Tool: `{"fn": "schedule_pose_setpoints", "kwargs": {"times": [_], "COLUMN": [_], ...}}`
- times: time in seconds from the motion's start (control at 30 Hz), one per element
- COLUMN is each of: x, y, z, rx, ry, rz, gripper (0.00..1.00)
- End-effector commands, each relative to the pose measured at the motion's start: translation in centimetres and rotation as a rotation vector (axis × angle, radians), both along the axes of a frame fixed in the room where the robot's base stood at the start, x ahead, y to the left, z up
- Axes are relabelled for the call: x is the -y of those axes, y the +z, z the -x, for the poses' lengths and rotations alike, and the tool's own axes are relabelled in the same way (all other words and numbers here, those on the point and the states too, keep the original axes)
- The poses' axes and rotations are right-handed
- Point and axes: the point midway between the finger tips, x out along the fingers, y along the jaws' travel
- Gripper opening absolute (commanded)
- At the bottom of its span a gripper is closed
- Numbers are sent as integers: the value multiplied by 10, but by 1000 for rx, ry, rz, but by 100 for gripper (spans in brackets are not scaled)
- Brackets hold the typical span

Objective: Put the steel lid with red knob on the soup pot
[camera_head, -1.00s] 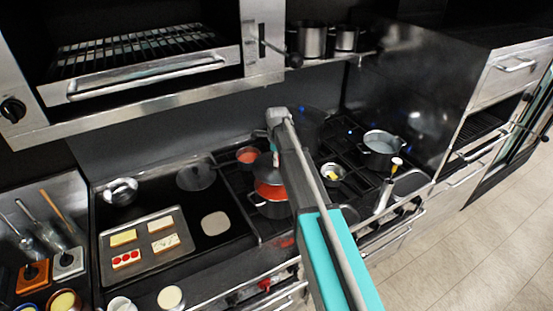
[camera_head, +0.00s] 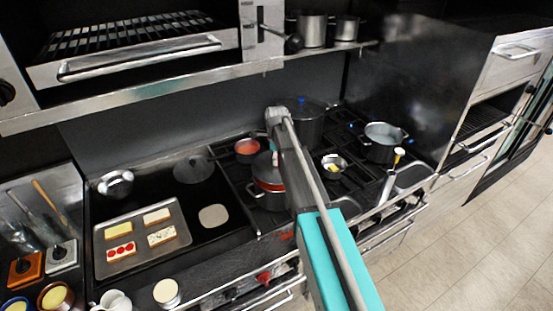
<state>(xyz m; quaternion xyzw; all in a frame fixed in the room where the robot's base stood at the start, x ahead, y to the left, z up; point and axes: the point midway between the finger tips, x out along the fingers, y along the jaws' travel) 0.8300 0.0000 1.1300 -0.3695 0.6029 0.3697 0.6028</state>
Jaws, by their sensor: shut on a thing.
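The soup pot (camera_head: 270,201) is a dark pot with a side handle on the stove, in the middle of the head view. Red soup shows as a band at its rim. A grey lid (camera_head: 263,168), seen nearly edge-on, is above the pot's mouth and covers much of the soup. My gripper (camera_head: 275,158) points down at the lid, shut on it; the fingers are small and partly hidden by my arm. The red knob is not clearly visible. I cannot tell whether the lid touches the rim.
A small pot of red food (camera_head: 247,148) sits behind left, a tall dark pot (camera_head: 309,125) behind right. A small pan (camera_head: 333,164) and a larger pot (camera_head: 384,143) stand to the right. A tray of toasts (camera_head: 140,265) lies left. A shelf edge (camera_head: 180,89) runs above.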

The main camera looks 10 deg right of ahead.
Motion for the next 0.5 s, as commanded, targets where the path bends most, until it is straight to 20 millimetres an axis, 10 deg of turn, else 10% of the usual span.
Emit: {"fn": "schedule_pose_setpoints", "kwargs": {"times": [0.5], "x": [-1], "y": [-26], "z": [0], "rx": [0], "ry": [1], "rz": [0], "gripper": [0]}}
